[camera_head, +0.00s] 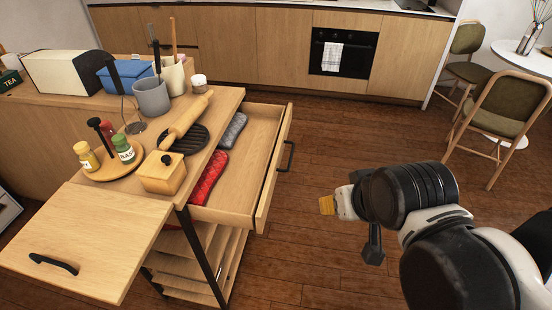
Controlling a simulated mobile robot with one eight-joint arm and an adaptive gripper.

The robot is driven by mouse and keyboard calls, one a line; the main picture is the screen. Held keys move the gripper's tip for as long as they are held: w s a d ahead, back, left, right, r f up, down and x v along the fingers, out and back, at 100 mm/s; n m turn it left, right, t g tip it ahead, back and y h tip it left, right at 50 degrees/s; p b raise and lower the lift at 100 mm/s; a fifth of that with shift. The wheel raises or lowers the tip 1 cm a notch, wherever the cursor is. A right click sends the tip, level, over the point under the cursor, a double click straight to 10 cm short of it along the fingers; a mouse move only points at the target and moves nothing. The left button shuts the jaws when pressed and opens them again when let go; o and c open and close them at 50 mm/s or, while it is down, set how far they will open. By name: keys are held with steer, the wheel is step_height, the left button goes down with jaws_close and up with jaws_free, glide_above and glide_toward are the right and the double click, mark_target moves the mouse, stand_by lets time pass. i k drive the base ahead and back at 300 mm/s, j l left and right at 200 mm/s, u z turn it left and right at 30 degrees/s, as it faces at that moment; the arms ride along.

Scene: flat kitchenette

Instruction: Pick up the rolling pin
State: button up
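The rolling pin (186,121) is light wood. It lies on the wooden worktop, tilted across a dark round trivet (192,140), with one end toward the back right near a small jar. My gripper (327,205) is to the right, over the open floor and well apart from the worktop and the pin. Only a small yellowish tip and a pale body show at its end, so I cannot see whether its fingers are open or shut. I see nothing held in it.
An open drawer (270,187) with red and grey cloths juts out between my gripper and the worktop. A wooden box (163,175), spice jars on a round tray (110,171) and a grey utensil pot (151,98) surround the pin.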

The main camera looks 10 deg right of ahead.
mark_target(178, 129)
steer(key=i+j+z, duration=0.1)
steer(key=j+z, duration=0.25)
steer(key=j, duration=0.3)
steer(key=j+z, duration=0.4)
steer(key=j, duration=0.2)
steer(key=j+z, duration=0.35)
steer(key=j, duration=0.3)
steer(key=k, duration=0.05)
